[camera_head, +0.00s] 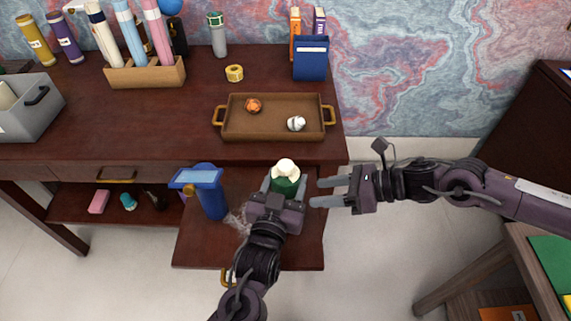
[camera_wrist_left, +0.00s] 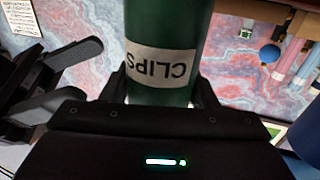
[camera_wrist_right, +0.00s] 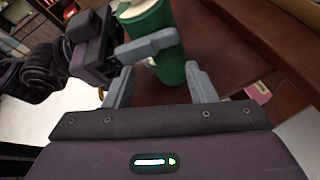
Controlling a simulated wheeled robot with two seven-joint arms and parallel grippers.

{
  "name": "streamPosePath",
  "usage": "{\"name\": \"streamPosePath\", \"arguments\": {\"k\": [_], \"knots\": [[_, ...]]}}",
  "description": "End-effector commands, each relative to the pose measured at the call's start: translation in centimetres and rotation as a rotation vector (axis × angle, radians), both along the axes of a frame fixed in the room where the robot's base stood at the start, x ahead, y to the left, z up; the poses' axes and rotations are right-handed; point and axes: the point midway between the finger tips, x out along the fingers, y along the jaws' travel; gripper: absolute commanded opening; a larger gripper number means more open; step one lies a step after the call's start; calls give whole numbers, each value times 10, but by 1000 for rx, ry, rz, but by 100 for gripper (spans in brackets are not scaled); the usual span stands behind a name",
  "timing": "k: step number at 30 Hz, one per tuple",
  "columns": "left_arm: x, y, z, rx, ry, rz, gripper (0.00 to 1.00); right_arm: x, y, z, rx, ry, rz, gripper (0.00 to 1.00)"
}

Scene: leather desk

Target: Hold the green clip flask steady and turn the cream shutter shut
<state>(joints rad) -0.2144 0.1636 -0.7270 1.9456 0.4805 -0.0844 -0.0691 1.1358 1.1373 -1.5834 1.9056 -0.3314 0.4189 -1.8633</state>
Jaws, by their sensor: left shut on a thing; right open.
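The green clip flask (camera_head: 285,186) stands over the pulled-out lower board, with its cream shutter (camera_head: 286,167) on top. In the left wrist view the green flask (camera_wrist_left: 163,50) carries a white "CLIPS" label, seen upside down. My left gripper (camera_head: 284,188) is shut around the flask's body. My right gripper (camera_head: 323,192) is open and empty, just right of the flask, its fingers pointing left toward it. In the right wrist view the flask (camera_wrist_right: 166,62) shows beyond the right fingers, with the cream shutter (camera_wrist_right: 136,8) cut by the top edge.
A blue dispenser-like object (camera_head: 209,193) stands left of the flask. Behind, a brown tray (camera_head: 275,130) with gold handles holds an orange ball and a white item. A pink block (camera_head: 99,202) lies on the lower shelf. Free floor lies right of the board.

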Motion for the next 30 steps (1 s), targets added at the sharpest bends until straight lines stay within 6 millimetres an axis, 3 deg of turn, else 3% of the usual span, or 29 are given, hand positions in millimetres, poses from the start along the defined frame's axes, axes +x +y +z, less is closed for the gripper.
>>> {"name": "streamPosePath", "arguments": {"k": [6, 14, 20, 30], "knots": [[0, 0, 0, 0, 1, 1, 27, -11, -14, 35, 243, -243, -28, 51], [0, 0, 0, 0, 1, 1, 27, -16, -25, 57, 336, -393, -49, 51], [0, 0, 0, 0, 1, 1, 27, -9, -1, 59, 345, -403, -47, 51], [0, 0, 0, 0, 0, 1, 27, 12, 62, 59, 342, -401, -48, 51]]}}
